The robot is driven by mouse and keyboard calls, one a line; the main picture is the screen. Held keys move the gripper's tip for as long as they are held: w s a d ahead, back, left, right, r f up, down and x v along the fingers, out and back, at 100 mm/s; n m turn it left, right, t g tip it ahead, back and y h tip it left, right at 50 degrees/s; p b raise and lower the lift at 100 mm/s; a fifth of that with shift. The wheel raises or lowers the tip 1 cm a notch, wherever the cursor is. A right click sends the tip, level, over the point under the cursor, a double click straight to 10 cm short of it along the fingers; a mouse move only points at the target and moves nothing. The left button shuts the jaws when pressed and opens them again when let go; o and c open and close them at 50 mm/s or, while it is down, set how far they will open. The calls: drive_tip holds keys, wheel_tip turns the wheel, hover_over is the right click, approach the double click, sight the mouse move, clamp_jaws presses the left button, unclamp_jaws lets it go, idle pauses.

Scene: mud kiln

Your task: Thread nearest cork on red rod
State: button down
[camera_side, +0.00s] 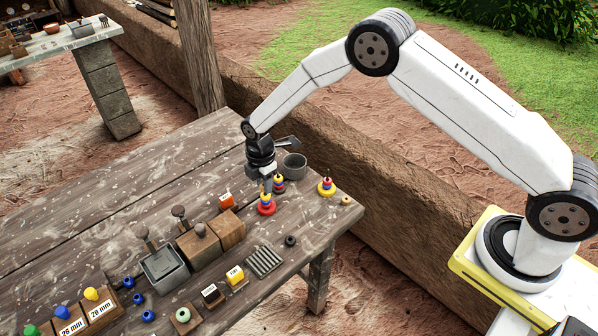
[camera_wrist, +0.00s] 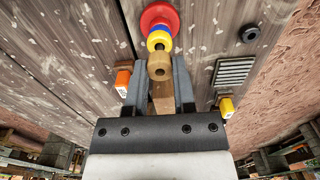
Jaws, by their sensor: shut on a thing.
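A stack with a wide red base ring (camera_side: 266,210) and smaller yellow and blue parts above it stands under my gripper. It also shows at the top of the wrist view (camera_wrist: 160,14), with a yellow ring (camera_wrist: 158,38) and blue above the red. My gripper (camera_side: 264,182) points down over this stack. In the wrist view my gripper (camera_wrist: 157,78) is shut on a tan cork (camera_wrist: 159,68), which lines up with the stack's top. I cannot tell whether the cork is around the rod or just above it. The rod itself is hidden.
Close by stand another colored stack (camera_side: 280,186), a yellow-based stack (camera_side: 326,190), a grey cup (camera_side: 294,166) and a tan ring (camera_side: 346,200). An orange block (camera_side: 226,201), wooden blocks (camera_side: 198,248), a ridged grey plate (camera_side: 264,261) and a black ring (camera_side: 290,240) lie nearer.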

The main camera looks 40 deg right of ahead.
drive_tip(key=shift+f, duration=0.75)
idle(1.3)
drive_tip(key=shift+c, duration=1.8)
unclamp_jaws()
drive_tip(key=shift+o, duration=0.2)
drive_tip(key=o, duration=0.3)
drive_tip(key=shift+r, duration=0.2)
drive_tip(key=shift+r, duration=3.3)
